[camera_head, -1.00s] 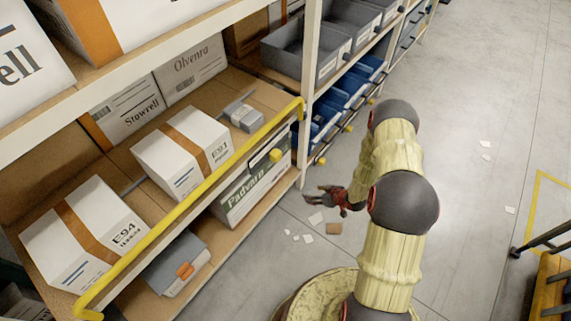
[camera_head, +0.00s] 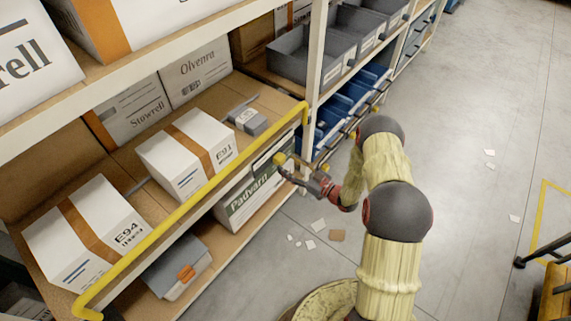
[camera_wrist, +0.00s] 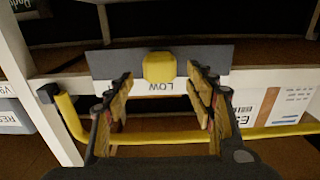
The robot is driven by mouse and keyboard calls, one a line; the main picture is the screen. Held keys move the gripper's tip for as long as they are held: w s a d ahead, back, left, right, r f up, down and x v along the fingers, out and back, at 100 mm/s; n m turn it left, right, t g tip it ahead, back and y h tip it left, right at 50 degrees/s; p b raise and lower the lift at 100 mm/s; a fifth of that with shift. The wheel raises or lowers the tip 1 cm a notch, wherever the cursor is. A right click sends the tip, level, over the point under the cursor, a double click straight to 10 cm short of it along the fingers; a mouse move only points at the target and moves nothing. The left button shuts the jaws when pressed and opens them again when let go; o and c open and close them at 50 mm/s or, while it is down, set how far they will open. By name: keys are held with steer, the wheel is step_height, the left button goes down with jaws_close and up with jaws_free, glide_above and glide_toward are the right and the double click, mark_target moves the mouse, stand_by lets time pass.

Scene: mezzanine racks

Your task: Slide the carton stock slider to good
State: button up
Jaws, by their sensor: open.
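The slider's yellow knob (camera_head: 280,159) sits at the shelf front, below the yellow rail, by the rack post. In the wrist view the knob (camera_wrist: 159,67) stands on a dark grey plate (camera_wrist: 210,62). No "good" mark is legible. My gripper (camera_head: 289,170) is open at the knob. In the wrist view my gripper's fingers (camera_wrist: 160,80) stand one on each side of the knob, with gaps between, not closed on it.
A yellow rail (camera_head: 205,192) runs along the shelf front close to my gripper. Cartons E91 (camera_head: 178,168) and E94 (camera_head: 70,240) stand on the shelf behind it. The floor aisle (camera_head: 470,120) to the right is largely clear.

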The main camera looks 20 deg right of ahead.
mark_target(279, 159)
steer(key=shift+x, duration=1.2)
steer(key=shift+c, duration=1.1)
steer(key=c, duration=1.1)
jaws_close()
